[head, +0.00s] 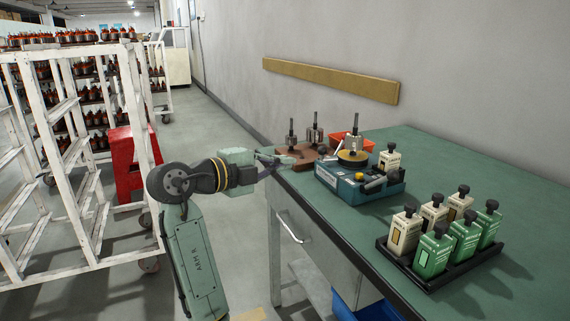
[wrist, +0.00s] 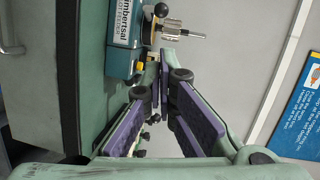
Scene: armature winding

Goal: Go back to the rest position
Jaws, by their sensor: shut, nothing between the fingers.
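My gripper (head: 276,161) is at the far left edge of the green workbench (head: 440,145) in the head view, its fingers pointing right toward the wooden board (head: 299,156). The fingertips come together in the wrist view (wrist: 163,88) and the gripper is shut, with nothing seen between the fingers. The armatures (head: 314,133) stand upright on the board just beyond it. The blue winding machine (head: 360,188) is to the right, with an armature (head: 353,145) standing on its yellow disc. The machine also shows in the wrist view (wrist: 124,35).
A black tray (head: 432,284) holds several white and green bottles at the bench's near right. An orange bin (head: 350,140) is behind. White rack carts (head: 75,150) and a red stand (head: 128,165) are left of my arm. Floor aisle is clear.

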